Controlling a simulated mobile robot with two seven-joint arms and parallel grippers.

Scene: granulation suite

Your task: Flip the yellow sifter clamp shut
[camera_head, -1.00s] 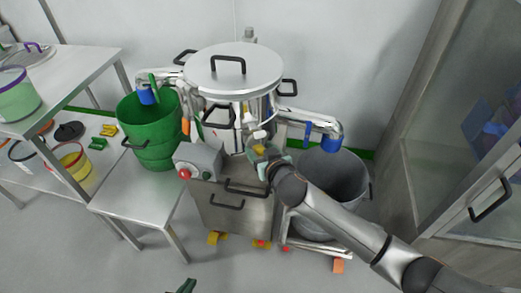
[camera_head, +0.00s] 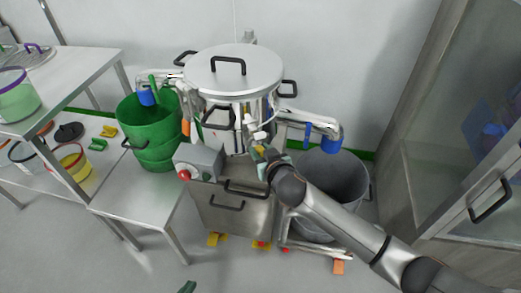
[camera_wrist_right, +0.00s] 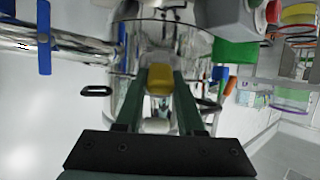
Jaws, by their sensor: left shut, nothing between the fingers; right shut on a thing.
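The sifter (camera_head: 233,75) is a round metal drum with a lid and black handles, standing on a steel cabinet. The yellow clamp (camera_wrist_right: 160,80) shows in the right wrist view between the two green fingers of my right gripper (camera_wrist_right: 162,73), in front of the drum. In the head view my right gripper (camera_head: 257,149) is at the drum's lower front right, shut on the yellow clamp and largely hiding it. Only a green tip of my left gripper (camera_head: 187,287) shows at the bottom edge, shut and away from the sifter.
A control box with a red button (camera_head: 184,174) is left of my right gripper.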

